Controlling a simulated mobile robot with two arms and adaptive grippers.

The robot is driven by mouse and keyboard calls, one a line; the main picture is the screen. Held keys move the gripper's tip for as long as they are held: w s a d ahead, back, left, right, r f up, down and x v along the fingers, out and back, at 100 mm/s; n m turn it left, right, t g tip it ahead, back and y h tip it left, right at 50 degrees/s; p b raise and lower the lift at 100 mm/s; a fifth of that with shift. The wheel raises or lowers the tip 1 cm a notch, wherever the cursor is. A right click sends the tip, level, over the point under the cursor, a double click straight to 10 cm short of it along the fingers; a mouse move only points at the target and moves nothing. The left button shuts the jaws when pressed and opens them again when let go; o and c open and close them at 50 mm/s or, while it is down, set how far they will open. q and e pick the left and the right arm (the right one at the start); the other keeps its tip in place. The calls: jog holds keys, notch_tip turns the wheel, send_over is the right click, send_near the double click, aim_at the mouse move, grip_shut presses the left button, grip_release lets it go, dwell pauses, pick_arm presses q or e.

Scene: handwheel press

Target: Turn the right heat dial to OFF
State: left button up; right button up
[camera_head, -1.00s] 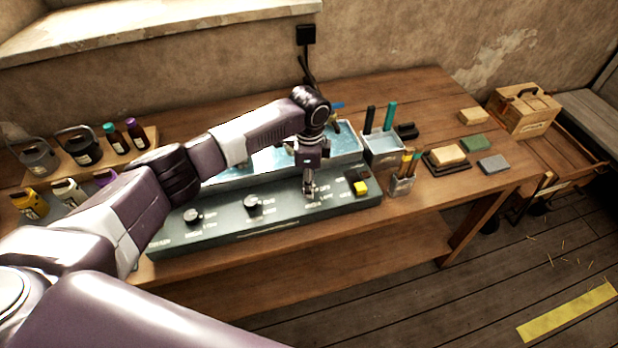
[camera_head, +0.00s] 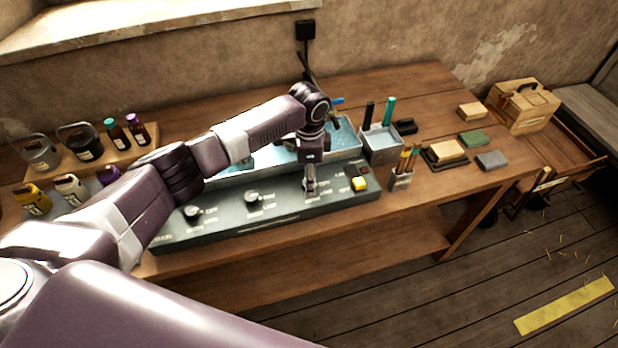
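The left dial (camera_head: 192,212) and the middle dial (camera_head: 251,197) are in plain view. My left arm reaches across from the left, and its gripper (camera_head: 310,188) points down over the right dial's place. The right dial is hidden by the fingers, so its setting cannot be read. The fingers look close together, but whether they grip the dial is unclear. My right gripper is not in view.
A blue-lined tray (camera_head: 345,143) lies behind the panel. A pencil holder (camera_head: 402,178) and several blocks stand to the right. Bottles (camera_head: 118,133) stand at the left.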

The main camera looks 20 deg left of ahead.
pick_arm(q)
notch_tip(320, 180, up, 12)
dwell(0.7)
jog(key=shift+f, duration=0.1)
